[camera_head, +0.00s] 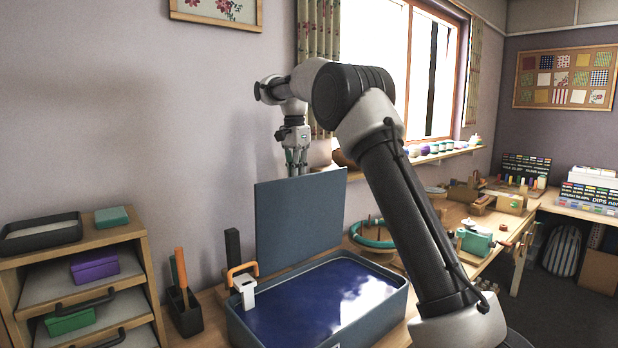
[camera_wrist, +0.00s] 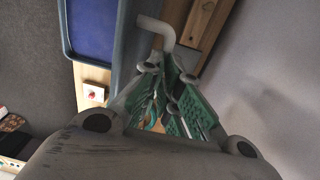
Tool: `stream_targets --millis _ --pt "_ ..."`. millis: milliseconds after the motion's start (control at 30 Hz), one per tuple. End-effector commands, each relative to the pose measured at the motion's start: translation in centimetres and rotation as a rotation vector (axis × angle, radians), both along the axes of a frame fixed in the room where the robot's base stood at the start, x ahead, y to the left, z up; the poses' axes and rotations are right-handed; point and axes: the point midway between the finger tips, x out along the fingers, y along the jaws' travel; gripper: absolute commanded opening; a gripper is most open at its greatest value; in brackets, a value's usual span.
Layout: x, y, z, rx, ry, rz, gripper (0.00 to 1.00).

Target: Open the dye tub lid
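The dye tub (camera_head: 245,325) is a blue-grey box full of dark blue liquid, in the front middle of the head view. Its lid (camera_head: 300,218) stands upright along the tub's back edge, so the tub is open. My gripper (camera_head: 296,172) points down at the lid's top edge, from behind or above it. In the wrist view the tub (camera_wrist: 66,30) is at the upper left. My green-padded fingers (camera_wrist: 168,75) are close together near a pale bent bar (camera_wrist: 157,29), perhaps the lid's handle. Whether they hold it is unclear.
A dark holder with tools (camera_head: 185,311) and a drawer unit (camera_head: 130,245) stand left. A hoop with teal thread (camera_head: 372,236) lies right of the lid. The wall is close behind.

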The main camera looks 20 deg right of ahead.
Motion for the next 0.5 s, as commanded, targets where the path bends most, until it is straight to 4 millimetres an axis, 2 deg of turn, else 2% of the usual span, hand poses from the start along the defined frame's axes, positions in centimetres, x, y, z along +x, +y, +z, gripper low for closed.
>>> stream_targets --millis 33,233,500 --pt "0.5 0.6 -2.6 0.005 0.050 0.003 0.00" --pt "2.6 1.4 -3.0 0.004 0.054 0.002 0.00" --pt "3.9 1.8 -3.4 0.003 0.059 0.000 0.00"
